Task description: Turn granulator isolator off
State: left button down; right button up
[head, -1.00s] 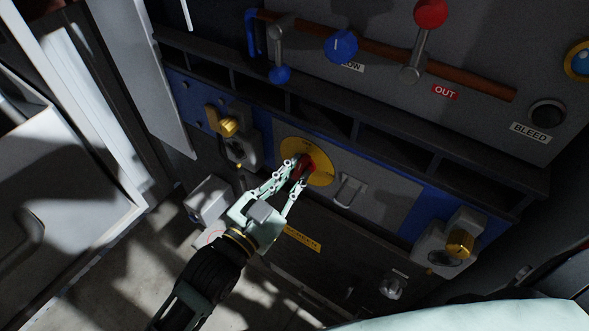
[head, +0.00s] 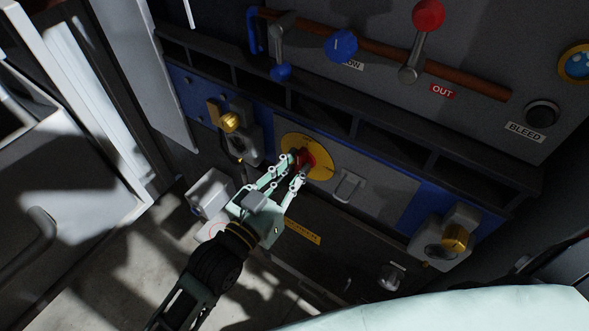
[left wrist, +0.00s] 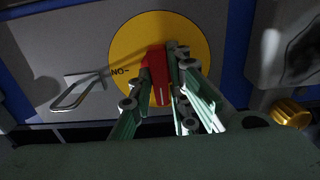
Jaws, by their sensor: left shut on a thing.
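The isolator is a red rotary handle (head: 307,160) on a round yellow plate (head: 318,171) in a grey and blue panel. In the left wrist view the red handle (left wrist: 158,72) stands roughly upright, slightly tilted, on the yellow plate (left wrist: 128,52). Lettering that reads "NO" from this side shows at the plate's left. My left gripper (head: 299,168) is shut on the red handle, with a finger on each side; its fingers also show in the left wrist view (left wrist: 162,92). The fingers hide part of the handle and plate. My right gripper is not in view.
A wire pull handle (head: 349,187) is beside the yellow plate. Brass-coloured knobs (head: 230,122) and (head: 455,238) flank it on the panel. A dark ledge with open slots (head: 350,120) juts out above. A red-ball lever (head: 428,15) and blue knob (head: 341,45) are higher up.

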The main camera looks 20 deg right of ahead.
pick_arm(q)
jog(key=c, duration=1.7)
grip_release()
jog(key=shift+f, duration=0.1)
jog(key=shift+s+a, duration=0.15)
jog(key=shift+a, duration=0.1)
jog(key=v, duration=1.1)
jog(key=shift+s+a, duration=0.15)
jog(key=shift+s, duration=0.05)
